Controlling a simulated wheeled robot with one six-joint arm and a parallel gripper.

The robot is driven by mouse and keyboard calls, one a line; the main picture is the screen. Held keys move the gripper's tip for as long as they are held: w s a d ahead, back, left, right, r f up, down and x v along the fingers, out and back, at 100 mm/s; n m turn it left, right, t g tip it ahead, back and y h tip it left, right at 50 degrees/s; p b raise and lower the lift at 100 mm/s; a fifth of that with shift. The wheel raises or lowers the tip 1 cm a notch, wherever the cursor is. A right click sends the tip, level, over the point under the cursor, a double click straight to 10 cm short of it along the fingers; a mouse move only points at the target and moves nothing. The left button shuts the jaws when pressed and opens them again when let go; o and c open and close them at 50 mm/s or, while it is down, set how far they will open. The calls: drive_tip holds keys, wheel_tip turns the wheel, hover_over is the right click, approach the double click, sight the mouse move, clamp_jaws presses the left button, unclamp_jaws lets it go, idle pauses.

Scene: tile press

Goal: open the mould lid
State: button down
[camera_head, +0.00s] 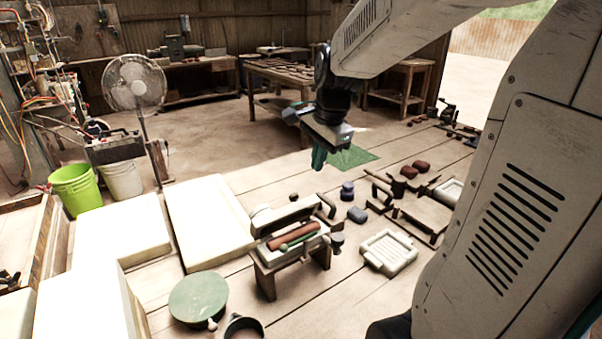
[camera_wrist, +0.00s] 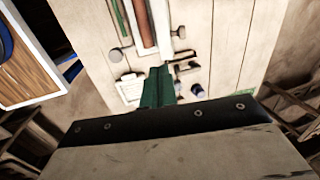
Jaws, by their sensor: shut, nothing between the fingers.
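My gripper (camera_head: 319,157) hangs in the air above the far part of the plank table, its green fingers shut and empty. The fingers also show in the wrist view (camera_wrist: 157,86). The mould appears to be the pale box (camera_head: 273,249) on a low brown stand (camera_head: 266,281), apart from my gripper. A red-brown bar (camera_head: 293,236) and a green rod (camera_head: 298,237) lie along it. A long pale block with a dark top (camera_head: 286,214) runs along its back side; it may be the lid. I cannot tell how it is hinged or whether it is shut.
A white ribbed tray (camera_head: 388,251) lies right of the stand. Small dark pots (camera_head: 347,190) stand behind it. Red-brown lumps (camera_head: 420,166) and low wooden racks (camera_head: 424,213) are at the right. A round green lid (camera_head: 198,297) and large white slabs (camera_head: 207,218) are at the left.

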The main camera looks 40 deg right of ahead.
approach(298, 200)
wheel_tip(298, 200, down, 4)
drive_tip(key=s, duration=0.3)
drive_tip(key=w, duration=0.1)
drive_tip(key=w+f, duration=0.1)
drive_tip(key=w, duration=0.1)
drive_tip(key=shift+w, duration=0.2)
drive_tip(key=shift+w+f, duration=0.2)
drive_tip(key=shift+w, duration=0.2)
